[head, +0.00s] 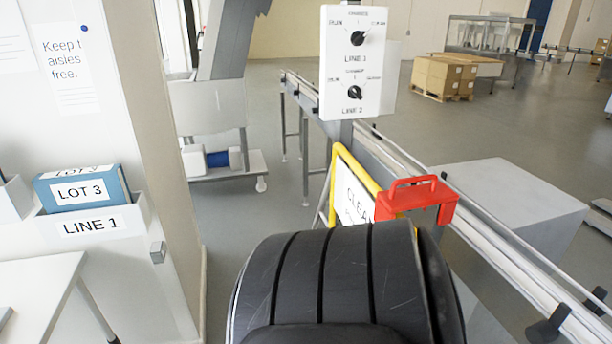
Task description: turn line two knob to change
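A white control panel (340,78) stands upright on a post at the top centre of the head view. It carries two black knobs, one above the other. The upper knob (358,38) sits above the label LINE 1. The lower knob, the line two knob (355,92), sits above the label LINE 2. Small position labels stand around each knob, too small to read surely, so I cannot tell which position the line two knob marks. Neither gripper shows, and nothing is touching the panel.
A conveyor (480,215) runs behind the panel towards the lower right. A yellow-framed sign (353,190) and a red handled item (412,196) stand below the panel. A blue LOT 3 binder (82,190) sits in a LINE 1 holder at left. A large black ribbed shape blocks the bottom centre.

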